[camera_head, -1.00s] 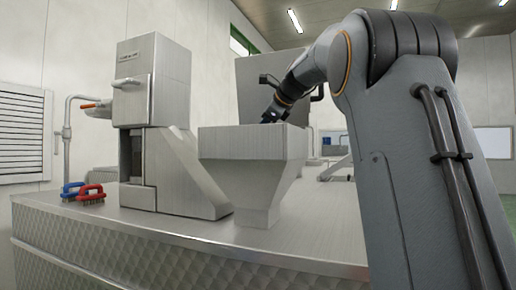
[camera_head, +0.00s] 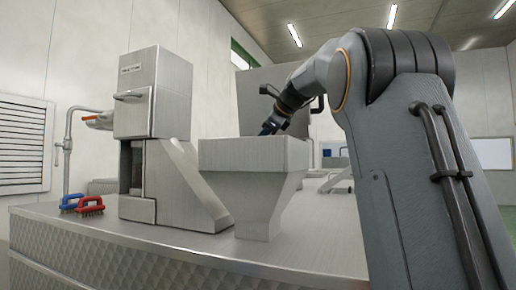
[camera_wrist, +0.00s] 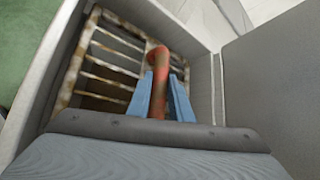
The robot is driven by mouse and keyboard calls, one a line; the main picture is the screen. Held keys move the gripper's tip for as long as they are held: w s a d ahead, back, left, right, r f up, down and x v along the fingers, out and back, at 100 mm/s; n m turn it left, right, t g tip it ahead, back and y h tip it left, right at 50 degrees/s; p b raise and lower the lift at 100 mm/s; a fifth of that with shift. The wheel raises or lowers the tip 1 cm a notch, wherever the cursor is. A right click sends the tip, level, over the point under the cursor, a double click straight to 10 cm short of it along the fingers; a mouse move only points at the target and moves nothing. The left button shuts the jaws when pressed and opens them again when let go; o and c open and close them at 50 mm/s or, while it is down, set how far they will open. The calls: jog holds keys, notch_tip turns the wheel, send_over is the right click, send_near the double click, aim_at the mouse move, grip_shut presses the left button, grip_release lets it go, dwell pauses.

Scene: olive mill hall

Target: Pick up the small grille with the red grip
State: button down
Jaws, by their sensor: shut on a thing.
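The small grille (camera_wrist: 98,63) has a rusty, pale frame with several bars and shows in the wrist view inside a grey metal hopper. Its red grip (camera_wrist: 160,67) is a worn upright bar. My gripper (camera_wrist: 163,90) has blue fingers, one on each side of the red grip, and is shut on it. In the head view my gripper (camera_head: 271,127) reaches down into the hopper (camera_head: 255,155) from above. The hopper wall hides the grille and fingertips there. I cannot tell whether the grille is lifted clear of its seat.
A tall metal machine (camera_head: 152,95) stands left of the hopper on the metal counter (camera_head: 180,238). A blue brush (camera_head: 69,203) and a red brush (camera_head: 90,205) lie at the counter's left. Hopper walls (camera_wrist: 203,90) stand close around my gripper.

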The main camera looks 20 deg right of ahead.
notch_tip(320, 180, up, 11)
jog(key=p, duration=0.2)
jog(key=s+a+b, duration=0.9)
jog(key=s+a, duration=0.5)
dwell(0.3)
